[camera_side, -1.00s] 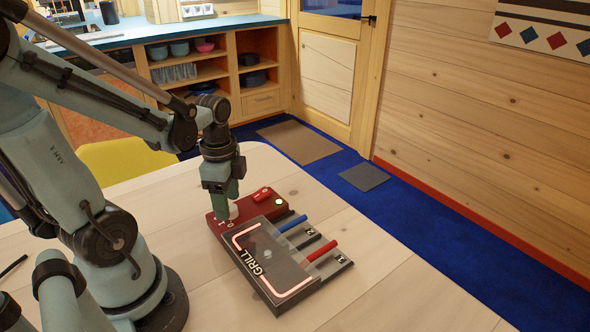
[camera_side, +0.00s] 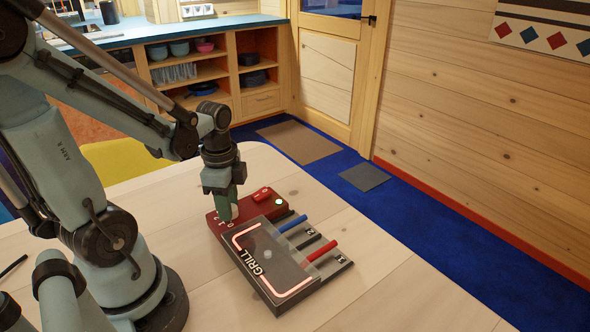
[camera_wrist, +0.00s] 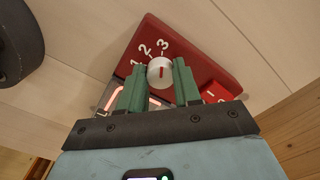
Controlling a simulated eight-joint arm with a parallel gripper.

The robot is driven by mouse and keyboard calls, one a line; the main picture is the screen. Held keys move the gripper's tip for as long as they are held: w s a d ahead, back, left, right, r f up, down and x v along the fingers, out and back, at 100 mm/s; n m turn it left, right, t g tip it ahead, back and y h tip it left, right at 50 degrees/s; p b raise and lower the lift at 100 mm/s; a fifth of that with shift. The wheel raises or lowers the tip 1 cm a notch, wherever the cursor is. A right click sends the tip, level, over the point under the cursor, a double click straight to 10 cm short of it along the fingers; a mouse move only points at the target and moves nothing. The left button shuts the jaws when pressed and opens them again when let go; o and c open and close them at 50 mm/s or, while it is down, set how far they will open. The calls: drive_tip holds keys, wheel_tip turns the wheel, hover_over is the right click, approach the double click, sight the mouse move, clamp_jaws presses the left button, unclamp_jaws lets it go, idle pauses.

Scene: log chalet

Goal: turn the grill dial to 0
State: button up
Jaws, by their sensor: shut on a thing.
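The dial (camera_wrist: 160,71) is a white round knob with a red mark, set on the red control panel (camera_wrist: 205,70) of the grill. In the wrist view the mark points roughly up, toward the printed 3; 2 and 1 curve away to its left. My gripper (camera_wrist: 159,77) has its green fingers on either side of the dial, shut on it. In the side view my gripper (camera_side: 228,213) comes down from above onto the panel and largely hides the dial. The numbers show beside it there. The grill (camera_side: 270,262) has a glowing red-white outline on its plate.
A red switch (camera_side: 262,194) and a lit round lamp (camera_side: 278,202) sit on the panel near the dial. A blue handle (camera_side: 293,223) and a red handle (camera_side: 322,250) stick out at the grill's right side. The wooden table (camera_side: 390,270) is clear to the right.

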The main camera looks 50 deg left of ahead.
drive_tip(key=shift+n, duration=0.3)
drive_tip(key=n, duration=0.5)
drive_tip(key=shift+d, duration=0.1)
drive_tip(key=n, duration=0.6)
drive_tip(key=shift+d+n, duration=0.1)
drive_tip(key=shift+n, duration=0.2)
drive_tip(key=n, duration=0.6)
drive_tip(key=shift+d, duration=0.1)
drive_tip(key=n, duration=0.5)
drive_tip(key=shift+w+n, duration=0.1)
drive_tip(key=shift+n, duration=0.2)
drive_tip(key=o, duration=1.1)
drive_tip(key=shift+c, duration=0.2)
